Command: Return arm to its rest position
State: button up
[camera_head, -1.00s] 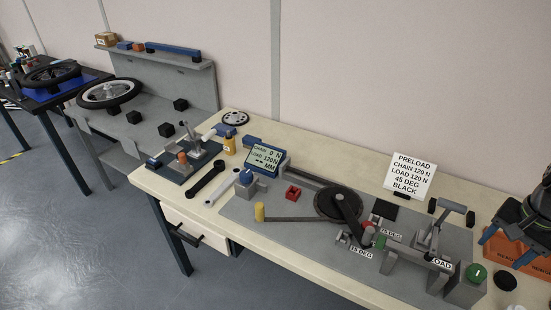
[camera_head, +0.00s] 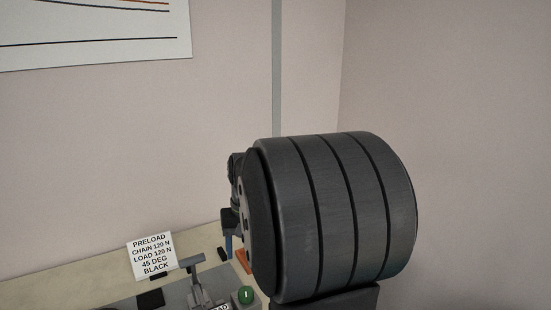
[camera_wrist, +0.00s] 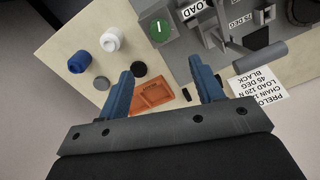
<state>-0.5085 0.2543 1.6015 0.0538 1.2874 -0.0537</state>
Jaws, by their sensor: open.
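My gripper shows in the wrist view (camera_wrist: 165,92) with its two blue fingers spread apart and nothing between them. It hangs above the right end of the workbench, over an orange tray (camera_wrist: 152,95) on the tabletop. In the head view my dark arm covers much of the middle right; one blue finger (camera_head: 228,244) shows at its left edge, beside a sliver of the orange tray (camera_head: 243,262).
The preload sign (camera_head: 151,256) stands on the bench left of my arm. The green button (camera_wrist: 157,28), grey lever (camera_wrist: 193,9), white jar (camera_wrist: 112,39), blue-topped jar (camera_wrist: 78,61) and black disc (camera_wrist: 139,69) lie near the tray. A wall stands behind the bench.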

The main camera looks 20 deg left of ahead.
jog(key=shift+n, duration=0.6)
jog(key=f, duration=0.8)
jog(key=shift+s+a+f, duration=0.15)
jog(key=shift+s+f, duration=0.05)
jog(key=shift+f, duration=0.05)
jog(key=shift+r, duration=0.15)
